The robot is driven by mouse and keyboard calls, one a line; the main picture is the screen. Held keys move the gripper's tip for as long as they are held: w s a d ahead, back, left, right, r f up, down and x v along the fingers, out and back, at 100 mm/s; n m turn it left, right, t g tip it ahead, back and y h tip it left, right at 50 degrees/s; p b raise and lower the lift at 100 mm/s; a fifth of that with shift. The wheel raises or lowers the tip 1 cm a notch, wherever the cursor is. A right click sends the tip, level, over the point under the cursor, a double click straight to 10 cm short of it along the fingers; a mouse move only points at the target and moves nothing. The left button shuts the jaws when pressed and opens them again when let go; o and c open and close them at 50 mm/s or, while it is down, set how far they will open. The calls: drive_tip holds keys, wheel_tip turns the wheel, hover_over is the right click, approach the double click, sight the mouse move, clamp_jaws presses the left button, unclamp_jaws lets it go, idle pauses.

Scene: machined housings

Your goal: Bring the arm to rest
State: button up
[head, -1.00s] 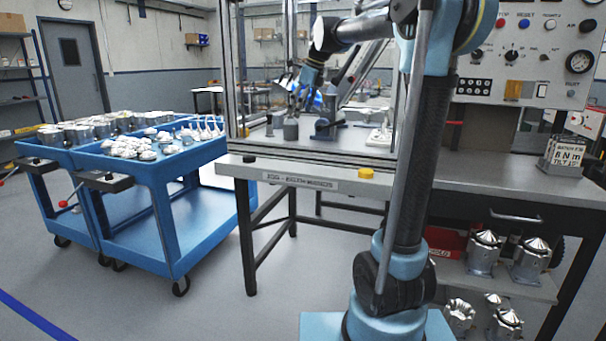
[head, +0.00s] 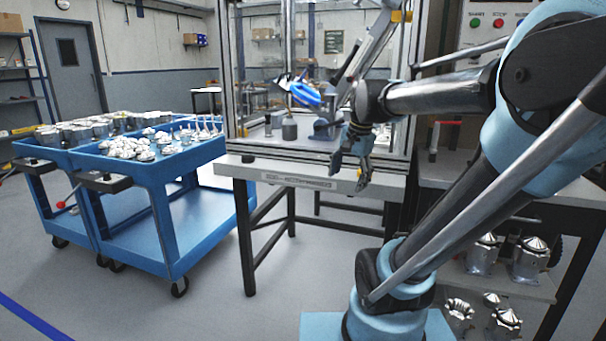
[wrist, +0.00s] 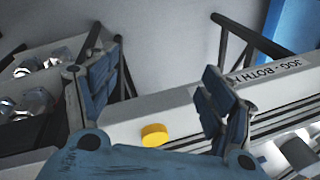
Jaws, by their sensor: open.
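My gripper (head: 350,168) hangs in front of the workbench's front edge in the head view, its fingers pointing down. In the wrist view my gripper (wrist: 160,95) shows two blue-padded fingers spread wide apart. Nothing is between the fingertips but the view of the floor and the bench edge beyond.
The workbench (head: 262,171) carries a framed enclosure with a grey metal part (head: 289,129) inside. A yellow button (wrist: 154,134) sits on its front edge. A blue cart (head: 172,225) with white parts stands left. Finished housings (head: 530,257) sit on a lower shelf.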

drive_tip(key=s+d+f+n, duration=0.2)
drive_tip(key=s+f+n, duration=0.2)
drive_tip(key=s+f, duration=0.3)
drive_tip(key=s+d+f+n+h, duration=0.1)
drive_tip(key=s+d+f+n, duration=0.2)
drive_tip(key=s+f, duration=0.3)
wheel_tip(320, 180, down, 3)
drive_tip(key=shift+s+d+f+n, duration=0.2)
drive_tip(key=shift+s+n, duration=0.2)
drive_tip(key=shift+n, duration=0.5)
